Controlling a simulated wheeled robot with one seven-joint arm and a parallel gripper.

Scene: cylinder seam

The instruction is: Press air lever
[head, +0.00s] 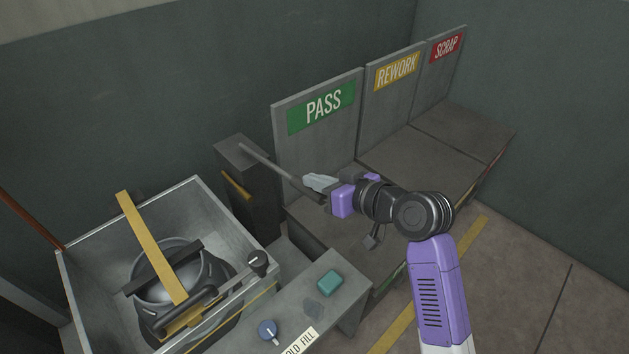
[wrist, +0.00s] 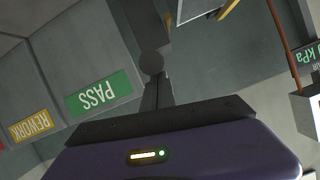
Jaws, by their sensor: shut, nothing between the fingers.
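The air lever appears to be the long grey rod (head: 275,170) running from the top of a dark upright box (head: 245,185) toward the lower right, with a darker free end. My gripper (head: 307,181) is by that free end, its shut fingers pointing left and overlapping the rod in the head view. Nothing is held. I cannot tell whether the fingers touch the rod. In the wrist view, the gripper's dark fingers (wrist: 163,94) are together, and a dark rounded shape, perhaps the lever's end, shows just beyond them.
A grey open bin (head: 215,215) with a round vessel (head: 165,275) and yellow bar (head: 150,245) stands at left. A panel carries a blue knob (head: 268,329) and a teal button (head: 330,282). PASS (head: 323,107), REWORK and SCRAP boards stand behind. A kPa display (wrist: 308,55) shows at right.

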